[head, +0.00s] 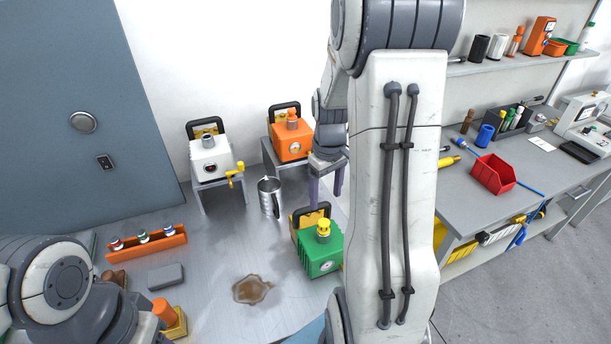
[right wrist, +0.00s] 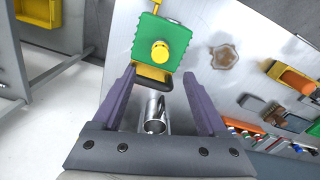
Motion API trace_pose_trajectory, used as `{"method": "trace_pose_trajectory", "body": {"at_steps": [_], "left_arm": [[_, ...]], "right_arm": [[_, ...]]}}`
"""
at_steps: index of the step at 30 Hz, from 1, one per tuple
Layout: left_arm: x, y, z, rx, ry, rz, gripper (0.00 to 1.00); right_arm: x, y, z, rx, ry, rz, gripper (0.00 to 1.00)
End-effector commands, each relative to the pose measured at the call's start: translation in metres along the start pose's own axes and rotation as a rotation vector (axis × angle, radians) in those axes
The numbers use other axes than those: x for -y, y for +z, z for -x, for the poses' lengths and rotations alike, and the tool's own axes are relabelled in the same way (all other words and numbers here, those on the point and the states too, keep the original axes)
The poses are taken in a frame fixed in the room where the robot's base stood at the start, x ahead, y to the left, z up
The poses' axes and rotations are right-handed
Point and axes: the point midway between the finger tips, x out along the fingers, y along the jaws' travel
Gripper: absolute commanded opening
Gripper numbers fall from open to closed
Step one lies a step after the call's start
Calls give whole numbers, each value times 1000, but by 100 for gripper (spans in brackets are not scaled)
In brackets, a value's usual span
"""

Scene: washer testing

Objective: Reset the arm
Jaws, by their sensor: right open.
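My right arm (head: 395,190) stands tall across the middle of the head view and hides part of the bench behind it. My right gripper (head: 326,196) has purple fingers that point down over the metal bench, behind the green machine and right of the metal jug. In the right wrist view the right gripper (right wrist: 160,76) is open, its fingers apart with nothing held. A metal jug (right wrist: 155,112) shows between the fingers, below their level. My left arm (head: 65,283) shows only its joints at the lower left; its gripper is out of view.
The metal bench (head: 215,265) holds a green machine (head: 318,250), the jug (head: 269,197), a brown spill (head: 251,289) and an orange rack (head: 147,244). White (head: 210,158) and orange (head: 291,138) machines stand on raised stands behind. A red bin (head: 493,174) sits on the right-hand workbench.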

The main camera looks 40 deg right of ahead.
Motion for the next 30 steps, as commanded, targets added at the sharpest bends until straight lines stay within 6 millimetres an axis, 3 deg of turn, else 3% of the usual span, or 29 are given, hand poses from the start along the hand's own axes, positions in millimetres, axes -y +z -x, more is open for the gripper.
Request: {"method": "trace_pose_trajectory", "body": {"at_steps": [7,10,14,16,21,25,30], "left_arm": [[0,0,-1,0,0,0,50],[0,0,-4,0,0,0,50],[1,1,-13,0,0,0,50],[1,1,-19,0,0,0,50],[2,2,-32,0,0,0,50],[3,2,-41,0,0,0,50],[4,3,-49,0,0,0,50]], "right_arm": [[3,-1,0,-1,0,5,76],[25,-6,2,-6,0,38,76],[88,-9,8,-19,-7,131,76],[132,-4,11,-27,-13,194,76],[223,36,15,-38,-36,348,76],[273,80,14,-40,-56,458,76],[304,130,10,-35,-78,562,76]]}}
